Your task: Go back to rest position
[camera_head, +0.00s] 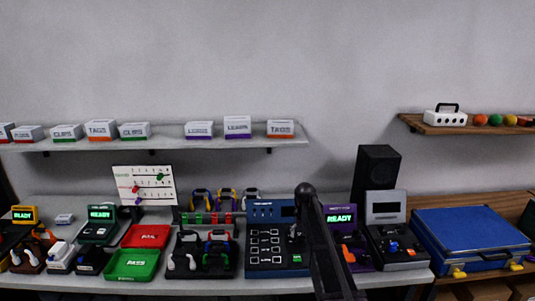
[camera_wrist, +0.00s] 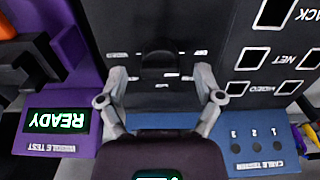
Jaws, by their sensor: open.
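My gripper (camera_wrist: 161,98) shows in the wrist view with its two grey fingers spread apart. Nothing is held between them. The view is upside down. Beyond the fingers is the dark sorting panel (camera_wrist: 185,20) with outlined slots, and the blue cable test strip (camera_wrist: 262,146) with numbers. In the head view my arm rises in front of the bench between the cable test board (camera_head: 265,240) and the purple station (camera_head: 342,216). The fingers cannot be made out there.
A green tray (camera_head: 132,265) and a red tray (camera_head: 146,236) lie left on the bench. A black cable rack (camera_head: 203,256) stands beside them. A black speaker (camera_head: 375,175) and a blue case (camera_head: 470,235) are at the right. Labelled boxes line the wall shelf (camera_head: 165,145).

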